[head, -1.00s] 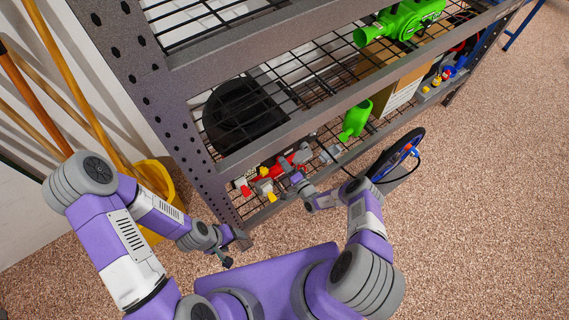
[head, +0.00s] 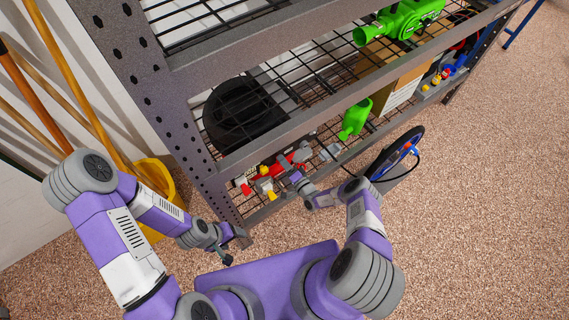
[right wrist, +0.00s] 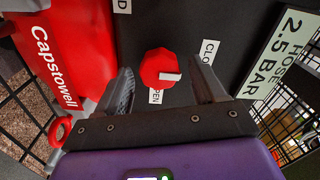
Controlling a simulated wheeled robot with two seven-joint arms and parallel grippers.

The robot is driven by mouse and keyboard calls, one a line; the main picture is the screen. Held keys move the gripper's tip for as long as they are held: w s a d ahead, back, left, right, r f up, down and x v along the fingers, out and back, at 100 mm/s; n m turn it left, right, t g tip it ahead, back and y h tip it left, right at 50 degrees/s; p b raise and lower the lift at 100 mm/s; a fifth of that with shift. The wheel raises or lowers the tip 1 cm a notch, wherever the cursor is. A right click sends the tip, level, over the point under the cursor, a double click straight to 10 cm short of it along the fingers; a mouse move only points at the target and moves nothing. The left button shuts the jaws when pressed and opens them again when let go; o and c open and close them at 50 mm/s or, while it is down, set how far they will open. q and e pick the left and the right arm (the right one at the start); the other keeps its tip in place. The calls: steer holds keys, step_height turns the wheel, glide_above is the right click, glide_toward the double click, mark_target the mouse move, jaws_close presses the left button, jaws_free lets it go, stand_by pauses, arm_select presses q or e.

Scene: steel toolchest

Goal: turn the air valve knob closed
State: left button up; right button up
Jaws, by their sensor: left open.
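The air valve knob (right wrist: 153,65) is red with a white pointer bar and sits on a dark panel. The bar points to the right in the right wrist view, between the partly visible "OPEN" label (right wrist: 155,97) below and the "CLO..." label (right wrist: 207,52) at upper right. My right gripper (right wrist: 162,63) is open, its fingers on either side of the knob with visible gaps. In the head view my right gripper (head: 290,168) is at the lower shelf, and the knob cannot be made out. My left gripper (head: 237,246) is open and empty near the shelf's front left post.
A red "Capstowell" body (right wrist: 55,50) lies left of the knob, and a "HOSE 2.5 BAR" sign (right wrist: 280,50) is at right.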

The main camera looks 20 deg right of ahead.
steer(key=shift+s, duration=0.1)
steer(key=p+v, duration=0.2)
steer(key=v, duration=0.5)
steer(key=shift+s, duration=0.2)
stand_by(0.4)
